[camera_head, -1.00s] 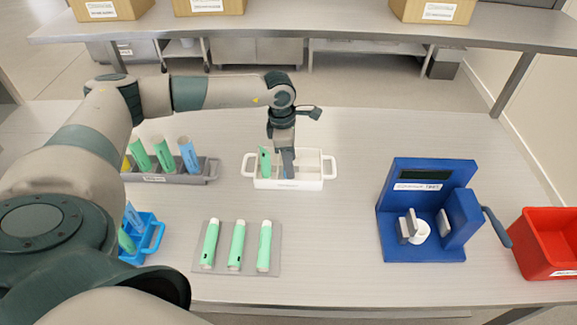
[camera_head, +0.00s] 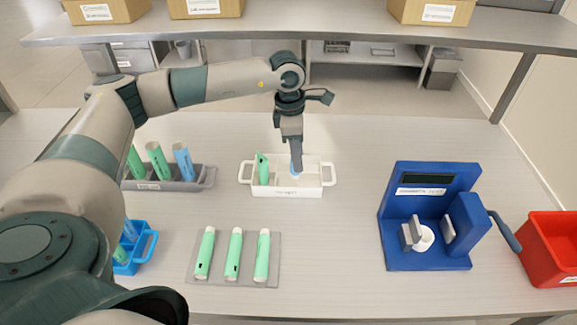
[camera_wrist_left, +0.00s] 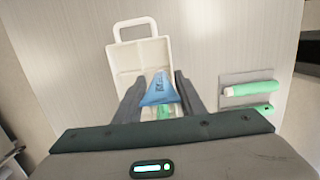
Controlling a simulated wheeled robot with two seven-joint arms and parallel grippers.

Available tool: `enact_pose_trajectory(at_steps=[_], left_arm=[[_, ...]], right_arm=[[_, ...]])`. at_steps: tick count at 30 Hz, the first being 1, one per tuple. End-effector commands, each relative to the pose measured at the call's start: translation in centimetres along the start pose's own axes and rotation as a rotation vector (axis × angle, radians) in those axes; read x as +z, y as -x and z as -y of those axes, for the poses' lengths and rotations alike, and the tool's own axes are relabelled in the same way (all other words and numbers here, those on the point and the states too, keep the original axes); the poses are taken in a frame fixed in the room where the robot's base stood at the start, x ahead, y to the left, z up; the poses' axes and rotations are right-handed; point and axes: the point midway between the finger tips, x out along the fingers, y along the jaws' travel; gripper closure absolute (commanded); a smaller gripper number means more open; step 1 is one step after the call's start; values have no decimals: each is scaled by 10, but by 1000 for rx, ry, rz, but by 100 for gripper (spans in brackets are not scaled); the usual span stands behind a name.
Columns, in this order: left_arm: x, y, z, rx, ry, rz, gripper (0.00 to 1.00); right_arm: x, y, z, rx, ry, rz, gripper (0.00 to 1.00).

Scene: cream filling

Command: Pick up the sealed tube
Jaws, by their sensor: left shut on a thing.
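My left gripper (camera_head: 296,168) is over the right part of the white two-handled tray (camera_head: 287,191). It is shut on a blue tube (camera_wrist_left: 160,88), which shows between the fingers in the left wrist view with one end wider than the other. In the head view only a small bit of blue shows at the fingertips; the fingers hide the rest. I cannot tell whether its lower end clears the tray floor. A green tube (camera_head: 263,168) with a flattened top stands in the tray's left part. My right gripper is not in view.
A grey rack (camera_head: 200,184) with green and blue tubes stands left of the tray. Three green tubes lie on a grey mat (camera_head: 274,275) in front. A blue basket (camera_head: 147,246), a blue machine (camera_head: 395,255) with a lever and a red bin (camera_head: 555,265) stand around. A shelf (camera_head: 330,30) spans the back.

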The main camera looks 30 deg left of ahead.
Motion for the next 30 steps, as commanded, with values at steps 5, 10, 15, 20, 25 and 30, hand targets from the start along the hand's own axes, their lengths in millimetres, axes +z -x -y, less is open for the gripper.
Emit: enact_pose_trajectory(at_steps=[5,10,15,20,25,30], left_arm=[[38,14,11,2,-5,4,86],[67,28,19,1,-3,3,86],[85,38,25,1,-1,1,86],[92,43,27,1,1,1,86],[92,44,27,0,1,0,86],[92,44,27,0,1,0,86]], right_arm=[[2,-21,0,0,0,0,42],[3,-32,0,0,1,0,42],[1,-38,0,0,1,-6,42],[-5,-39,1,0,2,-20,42],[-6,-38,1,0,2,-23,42],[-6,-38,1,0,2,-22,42]])
